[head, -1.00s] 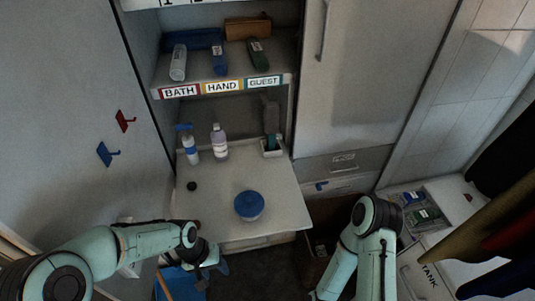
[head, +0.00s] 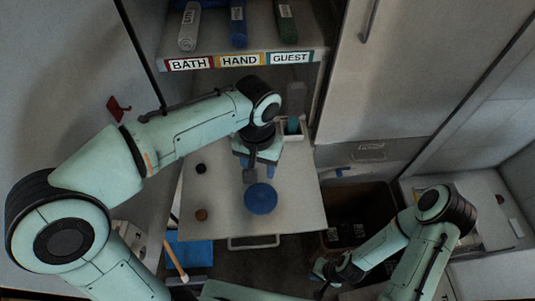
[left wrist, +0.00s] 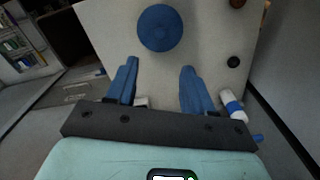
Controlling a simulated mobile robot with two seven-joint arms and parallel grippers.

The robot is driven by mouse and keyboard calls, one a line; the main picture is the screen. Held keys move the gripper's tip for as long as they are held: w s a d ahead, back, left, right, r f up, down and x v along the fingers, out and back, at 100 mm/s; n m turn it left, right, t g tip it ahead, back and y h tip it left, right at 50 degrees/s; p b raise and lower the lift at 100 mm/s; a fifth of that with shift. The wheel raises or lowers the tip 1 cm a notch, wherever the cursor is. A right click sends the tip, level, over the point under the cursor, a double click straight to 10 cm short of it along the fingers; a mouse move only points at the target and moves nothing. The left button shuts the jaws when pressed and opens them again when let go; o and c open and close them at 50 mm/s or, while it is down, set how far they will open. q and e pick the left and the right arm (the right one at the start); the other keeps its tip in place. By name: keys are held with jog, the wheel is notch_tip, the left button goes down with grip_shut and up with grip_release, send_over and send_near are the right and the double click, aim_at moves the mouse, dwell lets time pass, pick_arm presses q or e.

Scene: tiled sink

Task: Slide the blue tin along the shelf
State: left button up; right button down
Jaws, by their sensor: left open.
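The blue tin (head: 261,198), round and blue-topped, stands on the pale pull-out shelf (head: 300,215) near its front. In the left wrist view the tin (left wrist: 160,27) lies beyond the fingertips. My left gripper (head: 249,170) is over the shelf, just behind the tin. In the left wrist view its blue fingers (left wrist: 158,66) are spread with nothing between them, and a gap shows between them and the tin. My right gripper (head: 324,277) is low at the right, off the shelf; its jaws are too small and dark to read.
A dark knob-like piece (head: 200,168) and a brown one (head: 201,214) sit left of the tin. A holder (head: 291,128) stands at the back right. The upper shelf with labels (head: 239,60) overhangs the back.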

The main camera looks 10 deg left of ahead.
aim_at(261, 194)
pick_arm(q)
jog(key=shift+s, duration=0.2)
pick_arm(e)
jog(key=shift+s, duration=0.15)
pick_arm(q)
notch_tip(261, 194, down, 13)
jog(key=shift+w+f+b, duration=0.1)
jog(key=shift+f+b, duration=0.1)
jog(key=shift+b, duration=0.45)
pick_arm(e)
jog(key=shift+s+f, duration=0.8)
jog(key=shift+f, duration=0.1)
pick_arm(q)
grip_shut()
